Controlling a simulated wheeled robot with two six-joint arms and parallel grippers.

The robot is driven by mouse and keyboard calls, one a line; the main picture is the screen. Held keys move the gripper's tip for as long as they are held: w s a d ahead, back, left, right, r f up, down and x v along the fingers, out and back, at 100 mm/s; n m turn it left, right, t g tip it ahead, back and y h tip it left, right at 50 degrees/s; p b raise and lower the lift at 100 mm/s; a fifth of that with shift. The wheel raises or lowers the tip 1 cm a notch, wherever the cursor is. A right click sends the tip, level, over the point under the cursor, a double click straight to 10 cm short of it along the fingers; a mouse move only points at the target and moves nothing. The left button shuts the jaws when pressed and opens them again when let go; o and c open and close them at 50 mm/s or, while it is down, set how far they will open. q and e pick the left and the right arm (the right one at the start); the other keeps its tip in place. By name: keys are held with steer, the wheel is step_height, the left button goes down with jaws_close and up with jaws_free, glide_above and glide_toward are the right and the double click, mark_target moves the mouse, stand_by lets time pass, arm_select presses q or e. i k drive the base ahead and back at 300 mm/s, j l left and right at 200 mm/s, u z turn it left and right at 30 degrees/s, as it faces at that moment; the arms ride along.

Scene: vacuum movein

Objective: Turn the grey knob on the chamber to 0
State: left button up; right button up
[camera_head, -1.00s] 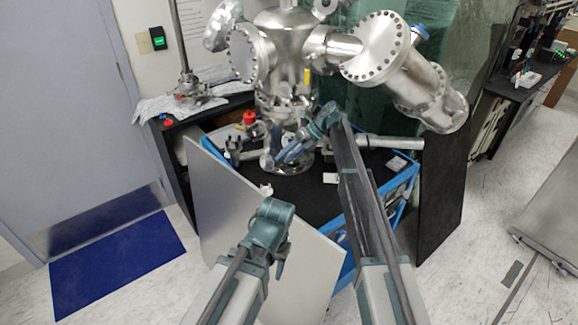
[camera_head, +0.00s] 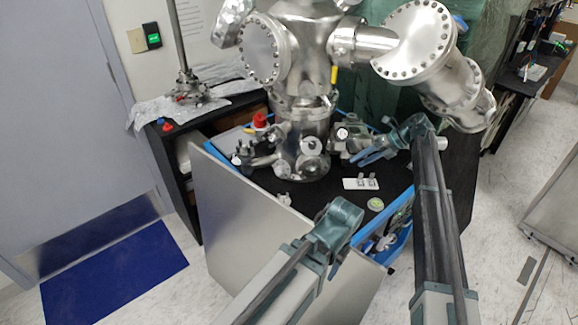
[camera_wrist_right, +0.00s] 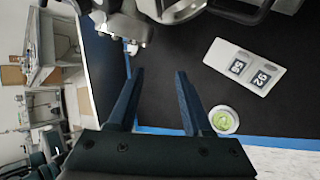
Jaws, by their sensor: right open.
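The steel vacuum chamber (camera_head: 303,110) stands on a black-topped cart in the head view. Small round grey-white fittings sit low on its front (camera_head: 311,146) and right side (camera_head: 342,133); I cannot tell which is the grey knob or read its setting. My right gripper (camera_head: 364,156) is open, just right of the chamber's lower part. In the right wrist view its fingers (camera_wrist_right: 158,75) are apart and empty above the black top. A rounded grey part (camera_wrist_right: 172,8) is cut off at that view's top edge. My left arm's end (camera_head: 338,222) is low in the middle; its fingers are unclear.
A white card with two dark number squares (camera_head: 361,184) and a round green-topped item (camera_head: 376,204) lie on the black cart top (camera_head: 325,195). A large grey panel (camera_head: 240,220) stands at the front left. A blue mat (camera_head: 115,285) lies on the floor.

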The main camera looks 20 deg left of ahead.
mark_target(279, 171)
steer(key=i+j+z, duration=0.1)
steer(key=j+z, duration=0.15)
steer(key=j, duration=0.25)
steer(key=j+z, duration=0.3)
steer(key=j, duration=0.25)
steer(key=j+z, duration=0.25)
steer(key=j, duration=0.3)
steer(key=k+j+z, duration=0.1)
steer(key=j+z, duration=0.15)
steer(key=j, duration=0.25)
steer(key=k+j+z, duration=0.1)
steer(key=j+z, duration=0.15)
steer(key=j, duration=0.25)
steer(key=k+j+z, duration=0.15)
steer(key=j+z, duration=0.15)
steer(key=j, duration=0.2)
steer(key=k+j+z, duration=0.25)
steer(key=j, duration=0.2)
steer(key=k+j+z, duration=0.25)
steer(key=j, duration=0.15)
steer(key=k+j+z, duration=0.1)
steer(key=j, duration=0.3)
steer(key=k+j+z, duration=0.1)
steer(key=j, duration=0.25)
steer(key=k+j+z, duration=0.15)
steer(key=j, duration=0.2)
steer(key=k+j+z, duration=0.1)
steer(key=j, duration=0.25)
steer(key=k, duration=0.1)
